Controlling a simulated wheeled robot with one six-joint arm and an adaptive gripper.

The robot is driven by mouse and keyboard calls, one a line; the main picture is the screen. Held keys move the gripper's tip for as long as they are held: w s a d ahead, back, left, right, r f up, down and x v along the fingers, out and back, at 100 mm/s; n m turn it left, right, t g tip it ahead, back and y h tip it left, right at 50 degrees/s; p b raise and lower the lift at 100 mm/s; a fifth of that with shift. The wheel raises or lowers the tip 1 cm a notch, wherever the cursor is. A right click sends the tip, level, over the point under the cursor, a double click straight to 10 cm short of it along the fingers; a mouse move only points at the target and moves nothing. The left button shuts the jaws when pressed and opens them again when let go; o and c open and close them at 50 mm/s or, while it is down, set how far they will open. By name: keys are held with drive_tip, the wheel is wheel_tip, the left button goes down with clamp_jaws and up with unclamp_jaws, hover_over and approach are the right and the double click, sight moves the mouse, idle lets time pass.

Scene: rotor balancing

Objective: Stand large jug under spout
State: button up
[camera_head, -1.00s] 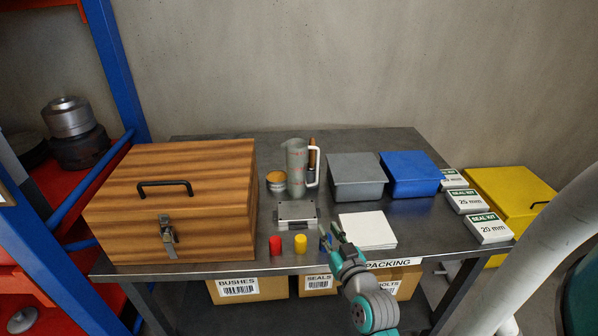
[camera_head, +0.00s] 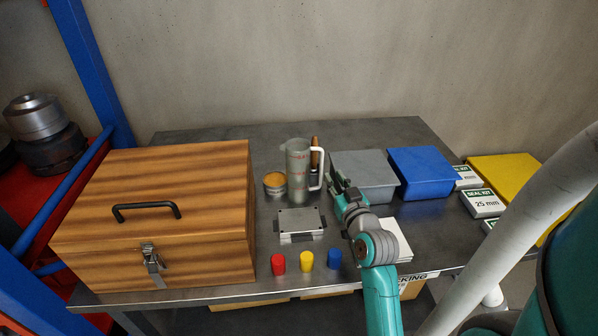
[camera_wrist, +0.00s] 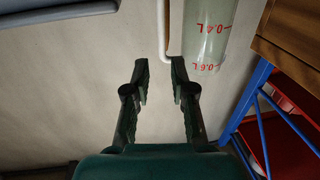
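The large jug (camera_head: 298,172) is clear grey with red marks and a white handle (camera_head: 320,168) on its right side. It stands upright on the table's back middle. In the wrist view the jug (camera_wrist: 208,35) shows at the top with its 0.4 L and 0.6 L marks, and the white handle (camera_wrist: 162,38) lies just beyond the fingertips. My gripper (camera_head: 338,181) is right of the handle in the head view. In the wrist view my gripper (camera_wrist: 162,80) is open and empty, its fingers apart. I see no spout that I can identify.
A round tin (camera_head: 275,184) stands left of the jug and a brown-handled tool (camera_head: 314,150) behind its handle. A grey bin (camera_head: 370,180) and blue bin (camera_head: 420,172) stand right. A metal plate (camera_head: 300,223), several coloured caps and a wooden case (camera_head: 165,215) are nearer.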

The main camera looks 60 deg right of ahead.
sight(322, 160)
drive_tip(key=x, duration=1)
drive_tip(key=shift+c, duration=0.2)
clamp_jaws()
